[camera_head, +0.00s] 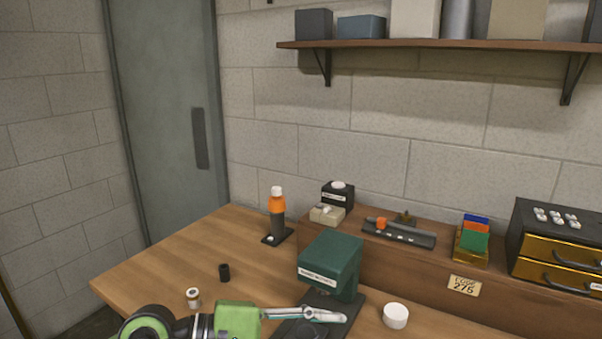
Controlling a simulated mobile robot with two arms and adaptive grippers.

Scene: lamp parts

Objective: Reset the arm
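An arm of mine, green, black and grey, comes in from the lower left. I take it for the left arm. Its gripper (335,316) points right, over a dark flat base (303,331) in front of a dark green labelled box (331,259). The fingers are seen nearly side-on, so I cannot tell whether they are open or shut. Nothing is visible in them. My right gripper is not in view.
The wooden table (160,270) holds a small black cylinder (224,272), a small white-topped cylinder (193,297), an orange-and-black device (277,213) and a white round piece (396,315). A raised ledge (395,268) behind carries parts and drawers (560,260).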

